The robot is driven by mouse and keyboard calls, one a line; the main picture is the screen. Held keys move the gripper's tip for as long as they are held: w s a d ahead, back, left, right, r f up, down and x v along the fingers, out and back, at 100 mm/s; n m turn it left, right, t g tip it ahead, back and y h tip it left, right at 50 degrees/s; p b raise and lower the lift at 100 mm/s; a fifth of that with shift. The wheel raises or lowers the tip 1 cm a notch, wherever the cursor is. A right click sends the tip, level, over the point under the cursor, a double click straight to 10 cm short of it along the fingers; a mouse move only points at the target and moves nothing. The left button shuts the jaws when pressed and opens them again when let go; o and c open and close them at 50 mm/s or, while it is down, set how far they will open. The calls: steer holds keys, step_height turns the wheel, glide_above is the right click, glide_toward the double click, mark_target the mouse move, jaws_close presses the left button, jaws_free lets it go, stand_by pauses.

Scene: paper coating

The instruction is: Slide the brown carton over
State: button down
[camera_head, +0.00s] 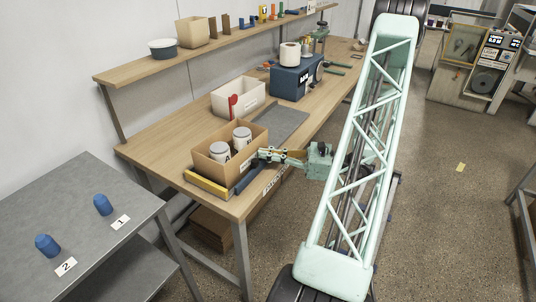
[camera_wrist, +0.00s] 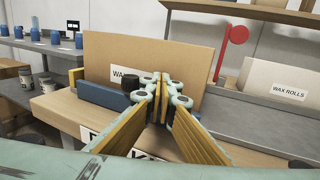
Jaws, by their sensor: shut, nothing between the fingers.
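The brown carton (camera_head: 206,168) stands open-topped at the near end of the wooden bench, with two white lidded jars (camera_head: 242,137) inside. My gripper (camera_head: 261,154) is shut and empty, low beside the carton's right side. In the wrist view the carton (camera_wrist: 120,50) shows a broad cardboard face with a partly hidden white label. There the closed fingertips of my gripper (camera_wrist: 162,78) are in front of that face; I cannot tell whether they touch it. A yellow bar (camera_head: 207,186) and a dark blue bar (camera_head: 245,181) lie along the carton's near corner.
A white box (camera_head: 228,102) labelled wax rolls in the wrist view, with a red flag (camera_head: 233,107), stands behind the carton. A grey mat (camera_head: 284,121) lies flat beside it. A grey table (camera_head: 75,200) with two blue pieces stands to the left, across a gap.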

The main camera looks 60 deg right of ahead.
steer(key=shift+w+a, duration=0.1)
steer(key=shift+w, duration=0.2)
steer(key=shift+s, duration=0.15)
steer(key=shift+s+d, duration=0.25)
steer(key=shift+s, duration=0.25)
steer(key=p+v, duration=0.2)
steer(key=v, duration=1)
steer(key=shift+s, duration=0.25)
steer(key=shift+d, duration=0.1)
steer(key=shift+w, duration=0.1)
stand_by(0.4)
